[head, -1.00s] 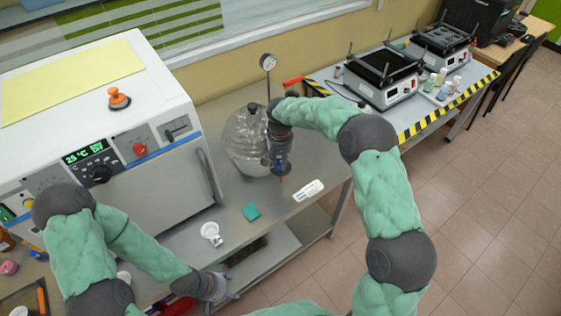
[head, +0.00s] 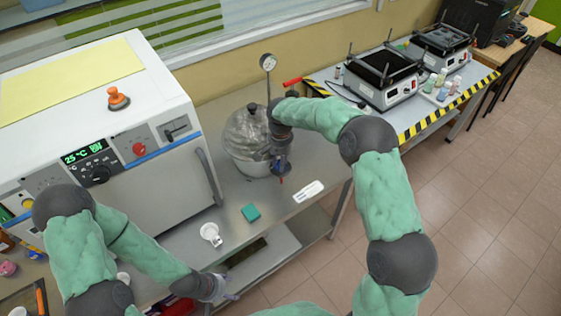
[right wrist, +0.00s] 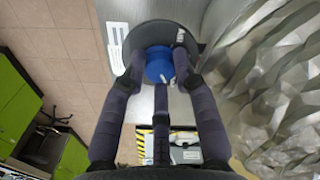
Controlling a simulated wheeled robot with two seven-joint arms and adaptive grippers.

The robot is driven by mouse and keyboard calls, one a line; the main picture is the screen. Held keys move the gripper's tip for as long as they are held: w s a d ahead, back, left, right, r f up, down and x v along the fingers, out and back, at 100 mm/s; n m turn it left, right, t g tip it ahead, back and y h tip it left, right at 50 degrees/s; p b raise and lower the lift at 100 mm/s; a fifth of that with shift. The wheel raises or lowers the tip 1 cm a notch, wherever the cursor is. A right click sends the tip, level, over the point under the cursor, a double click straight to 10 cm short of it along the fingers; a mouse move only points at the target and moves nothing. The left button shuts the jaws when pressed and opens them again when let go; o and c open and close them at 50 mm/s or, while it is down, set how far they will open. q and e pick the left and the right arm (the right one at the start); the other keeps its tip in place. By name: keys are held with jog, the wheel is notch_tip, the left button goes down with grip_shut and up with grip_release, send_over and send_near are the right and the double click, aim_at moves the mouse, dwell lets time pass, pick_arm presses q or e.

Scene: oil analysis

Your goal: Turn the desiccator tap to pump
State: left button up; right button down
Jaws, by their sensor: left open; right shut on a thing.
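The desiccator (head: 246,135) is a rounded clear glass vessel with a dark knob on top, on the steel bench in the head view. Its faceted glass (right wrist: 275,90) fills the right side of the right wrist view. The tap's blue knob (right wrist: 159,62) has a white pointer mark and sits before a dark round plate (right wrist: 150,32) with a small white label. My right gripper (head: 280,170) is beside the desiccator, its fingers (right wrist: 160,78) closed around the blue knob. My left gripper (head: 224,291) is open and empty at the bench's front edge. The label's wording is too small to read.
A white oven (head: 120,120) stands on the left. A pressure gauge (head: 268,62) rises behind the desiccator. Hotplates (head: 384,78) stand on the striped table.

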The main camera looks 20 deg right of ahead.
jog(key=c, duration=1)
grip_release()
jog(key=shift+o, duration=0.2)
notch_tip(320, 180, up, 12)
jog(key=shift+f, duration=0.1)
